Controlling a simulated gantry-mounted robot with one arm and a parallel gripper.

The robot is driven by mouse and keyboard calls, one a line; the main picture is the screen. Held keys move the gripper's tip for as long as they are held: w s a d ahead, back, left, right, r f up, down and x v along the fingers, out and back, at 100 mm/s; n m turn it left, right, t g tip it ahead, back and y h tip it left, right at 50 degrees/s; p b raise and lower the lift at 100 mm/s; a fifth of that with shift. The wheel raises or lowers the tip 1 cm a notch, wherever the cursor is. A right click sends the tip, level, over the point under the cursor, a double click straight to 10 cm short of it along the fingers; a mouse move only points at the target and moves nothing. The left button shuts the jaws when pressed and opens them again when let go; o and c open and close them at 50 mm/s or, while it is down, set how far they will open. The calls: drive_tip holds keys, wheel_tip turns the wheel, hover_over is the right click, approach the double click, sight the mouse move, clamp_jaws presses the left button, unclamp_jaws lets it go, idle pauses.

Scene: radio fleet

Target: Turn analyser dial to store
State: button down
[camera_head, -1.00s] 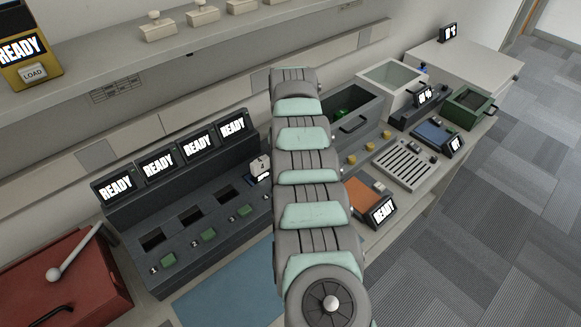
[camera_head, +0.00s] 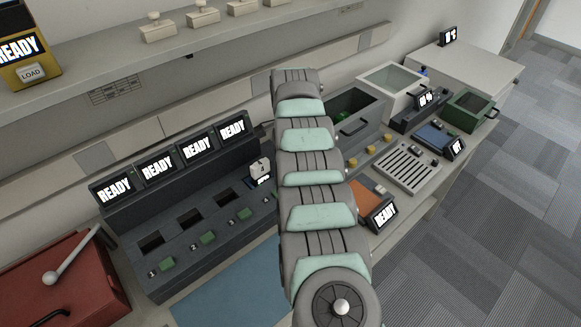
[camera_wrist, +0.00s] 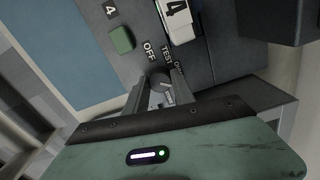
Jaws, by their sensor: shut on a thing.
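The analyser dial (camera_wrist: 160,80) is a small dark round knob in the wrist view, on a dark panel beside the printed words OFF and TEST and a third label, partly hidden. My gripper (camera_wrist: 159,86) has its two grey fingers on either side of the knob, shut on it. The mark that the dial points to cannot be made out. In the head view my arm covers the gripper and the dial.
A white radio marked 4 (camera_wrist: 178,20) sits in a slot close to the dial, with a green button (camera_wrist: 121,40) beside it. In the head view, the dark charger bank (camera_head: 160,262) carries several READY screens. A red box with a lever (camera_head: 62,290) stands at left.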

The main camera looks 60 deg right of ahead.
drive_tip(key=m, duration=0.5)
drive_tip(key=shift+m, duration=0.3)
drive_tip(key=m, duration=0.5)
idle(0.4)
drive_tip(key=c, duration=1.1)
unclamp_jaws()
drive_tip(key=shift+o, duration=0.2)
drive_tip(key=shift+r, duration=0.15)
wheel_tip(320, 180, up, 10)
drive_tip(key=p, duration=0.8)
drive_tip(key=shift+r, duration=0.25)
drive_tip(key=shift+d, duration=0.1)
